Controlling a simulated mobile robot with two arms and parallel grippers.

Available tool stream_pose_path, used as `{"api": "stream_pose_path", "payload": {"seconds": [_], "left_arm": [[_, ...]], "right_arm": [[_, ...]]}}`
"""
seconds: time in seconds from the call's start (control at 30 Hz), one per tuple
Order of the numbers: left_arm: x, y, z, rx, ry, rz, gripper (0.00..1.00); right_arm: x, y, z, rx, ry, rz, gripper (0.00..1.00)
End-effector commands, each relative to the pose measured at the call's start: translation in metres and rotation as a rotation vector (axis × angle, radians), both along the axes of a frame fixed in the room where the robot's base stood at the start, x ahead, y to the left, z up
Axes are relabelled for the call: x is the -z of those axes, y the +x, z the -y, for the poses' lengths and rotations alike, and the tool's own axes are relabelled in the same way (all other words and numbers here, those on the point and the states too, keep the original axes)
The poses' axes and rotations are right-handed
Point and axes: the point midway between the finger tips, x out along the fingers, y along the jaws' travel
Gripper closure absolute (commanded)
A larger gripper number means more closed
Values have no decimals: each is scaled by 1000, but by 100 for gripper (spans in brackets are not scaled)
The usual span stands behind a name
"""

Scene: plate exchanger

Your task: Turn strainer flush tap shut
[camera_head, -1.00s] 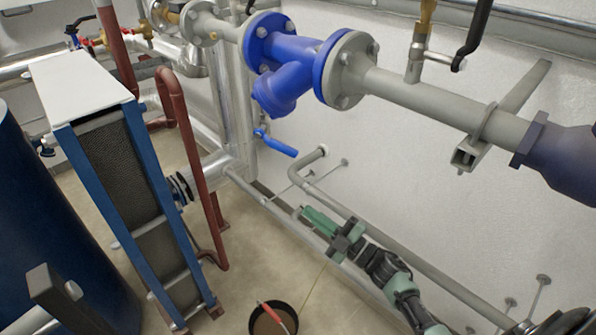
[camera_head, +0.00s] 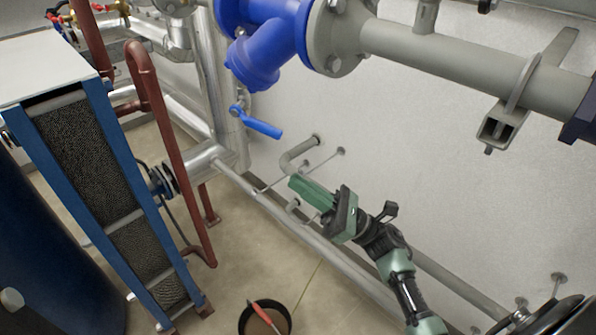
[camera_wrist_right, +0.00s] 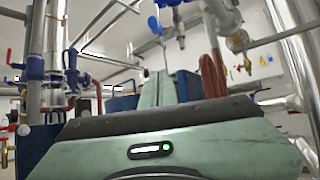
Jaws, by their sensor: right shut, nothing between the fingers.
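The blue Y-shaped strainer (camera_head: 268,45) sits in the grey pipe at the top of the head view. Below it is the flush tap, with a blue lever (camera_head: 262,128) that slants down to the right from a small metal valve body. My right gripper (camera_head: 294,182) comes in from the lower right with its green fingers shut and empty. Its tips appear below and slightly right of the lever's free end, with a visible gap. In the right wrist view the shut green fingers (camera_wrist_right: 158,88) point away from the camera. I cannot single out the tap there with certainty. My left gripper is not in view.
A blue-framed plate exchanger (camera_head: 118,170) and a dark red pipe (camera_head: 168,140) stand at the left. A grey pipe (camera_head: 455,283) runs low along the white wall behind my right arm. A black bucket (camera_head: 243,322) with a red-handled item stands on the floor. Open air surrounds the lever.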

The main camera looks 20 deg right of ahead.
Motion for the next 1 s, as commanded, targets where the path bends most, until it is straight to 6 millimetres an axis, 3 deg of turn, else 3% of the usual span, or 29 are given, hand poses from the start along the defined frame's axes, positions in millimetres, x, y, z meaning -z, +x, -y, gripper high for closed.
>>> {"api": "stream_pose_path", "payload": {"seconds": [0.03,0.4,0.6,1.0], "left_arm": [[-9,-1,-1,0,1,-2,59],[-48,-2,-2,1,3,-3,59],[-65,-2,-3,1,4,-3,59],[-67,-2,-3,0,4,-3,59]], "right_arm": [[-11,5,-6,-1,1,2,100],[-59,40,-54,0,1,-2,100],[-81,32,-44,0,0,-5,100],[-85,30,-41,-2,1,-5,100]]}}
